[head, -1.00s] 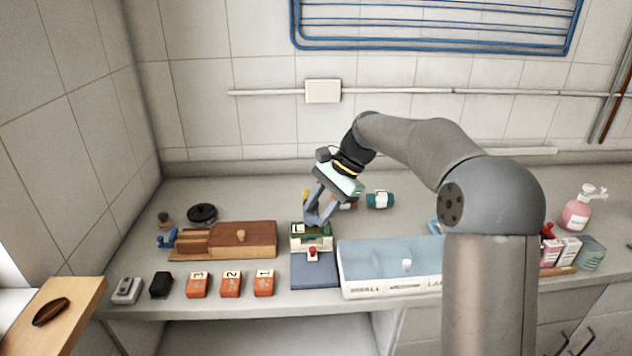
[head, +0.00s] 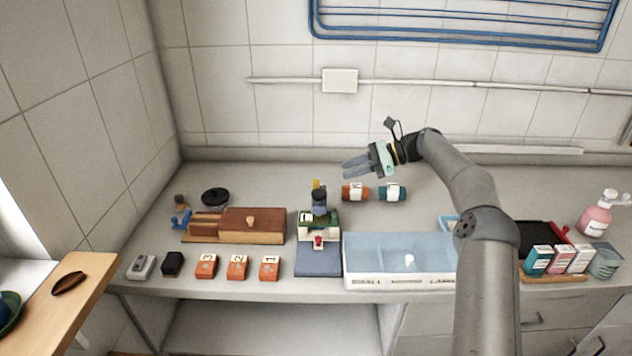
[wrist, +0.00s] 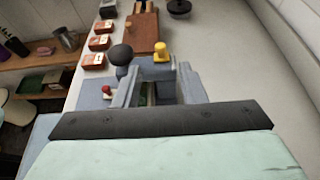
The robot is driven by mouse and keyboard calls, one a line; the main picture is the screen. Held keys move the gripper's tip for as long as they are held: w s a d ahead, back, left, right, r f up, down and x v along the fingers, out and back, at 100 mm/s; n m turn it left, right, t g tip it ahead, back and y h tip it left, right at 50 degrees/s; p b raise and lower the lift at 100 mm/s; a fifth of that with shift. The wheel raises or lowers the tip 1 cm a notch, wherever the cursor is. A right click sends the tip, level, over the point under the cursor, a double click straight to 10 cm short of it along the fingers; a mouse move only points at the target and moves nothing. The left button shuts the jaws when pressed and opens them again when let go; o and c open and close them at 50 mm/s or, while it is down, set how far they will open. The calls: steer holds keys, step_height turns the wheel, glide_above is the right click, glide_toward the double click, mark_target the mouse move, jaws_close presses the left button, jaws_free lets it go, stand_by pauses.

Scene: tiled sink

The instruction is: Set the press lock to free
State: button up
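The press (head: 318,228) stands in the middle of the counter in the head view, a green and cream body on a blue base (head: 318,262). It has a red knob (head: 318,241) in front, a dark round-topped handle (head: 319,197) and a yellow knob (head: 316,184) behind. I cannot tell which part is the lock or how it is set. In the wrist view the red knob (wrist: 107,90), dark ball (wrist: 121,55) and yellow knob (wrist: 161,50) show beyond my fingers. My gripper (head: 348,167) is open and empty, raised behind and right of the press, fingers pointing left.
A wooden box (head: 252,226) stands left of the press, with orange numbered blocks (head: 238,267) in front. A blue-topped white tray (head: 398,258) is close on the right. Orange and teal cylinders (head: 391,193) lie behind. The back counter strip is mostly clear.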

mark_target(317, 180)
steer(key=p+x, duration=0.1)
steer(key=x, duration=0.9)
steer(key=shift+a+f, duration=0.25)
steer(key=shift+a, duration=0.05)
